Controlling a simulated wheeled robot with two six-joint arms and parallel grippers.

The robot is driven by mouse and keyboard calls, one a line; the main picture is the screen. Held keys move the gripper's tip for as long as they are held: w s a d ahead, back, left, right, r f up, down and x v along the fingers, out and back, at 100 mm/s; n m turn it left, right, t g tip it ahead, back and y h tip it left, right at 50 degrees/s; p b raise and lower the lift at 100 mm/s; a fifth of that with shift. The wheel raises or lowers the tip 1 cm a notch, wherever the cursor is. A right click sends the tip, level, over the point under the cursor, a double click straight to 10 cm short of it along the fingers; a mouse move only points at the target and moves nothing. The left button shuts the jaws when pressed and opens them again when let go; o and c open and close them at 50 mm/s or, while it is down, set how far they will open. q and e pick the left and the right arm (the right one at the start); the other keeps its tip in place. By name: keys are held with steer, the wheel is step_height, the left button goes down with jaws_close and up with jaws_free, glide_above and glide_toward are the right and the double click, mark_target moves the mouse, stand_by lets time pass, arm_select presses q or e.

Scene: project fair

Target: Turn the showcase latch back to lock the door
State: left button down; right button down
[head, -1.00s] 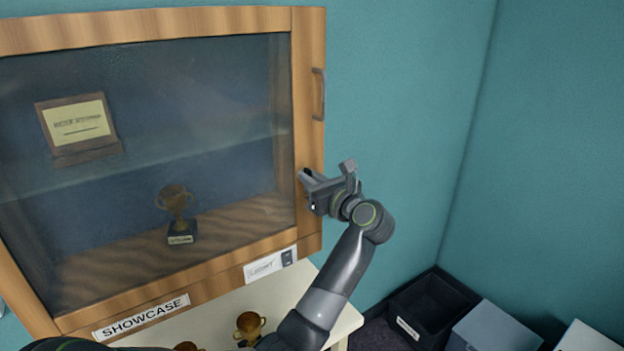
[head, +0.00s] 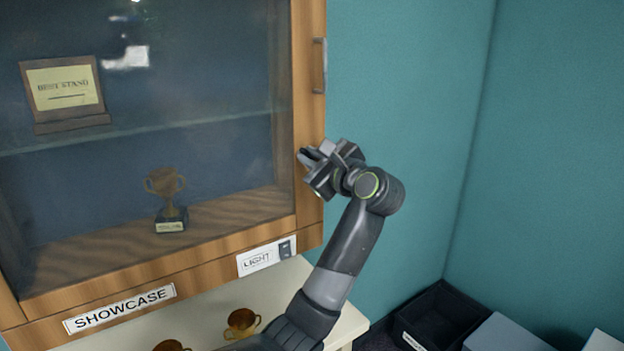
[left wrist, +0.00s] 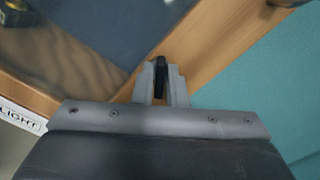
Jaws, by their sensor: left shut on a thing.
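The showcase door has a wooden frame (head: 308,110) around dark glass and looks shut against the cabinet. My left gripper (head: 316,157) is at the right side of this frame, below the door handle (head: 319,66). In the left wrist view its two fingers (left wrist: 161,88) are shut on the small black latch (left wrist: 160,66), which stands upright between them in the picture, in front of the wooden frame. In the head view the gripper hides the latch. My right gripper is not in view.
A trophy (head: 168,190) and a plaque (head: 65,92) stand behind the glass. A LIGHT label with a switch (head: 286,249) is below the door. More trophies (head: 241,322) stand on the pale table (head: 350,322). A dark bin (head: 440,315) is on the floor at right.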

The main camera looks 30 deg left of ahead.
arm_select(q)
steer(key=n+b, duration=1.1)
steer(key=shift+s+f, duration=0.1)
steer(key=shift+f, duration=0.15)
steer(key=c, duration=1.6)
jaws_free()
steer(key=shift+a, duration=0.1)
steer(key=shift+o, duration=0.4)
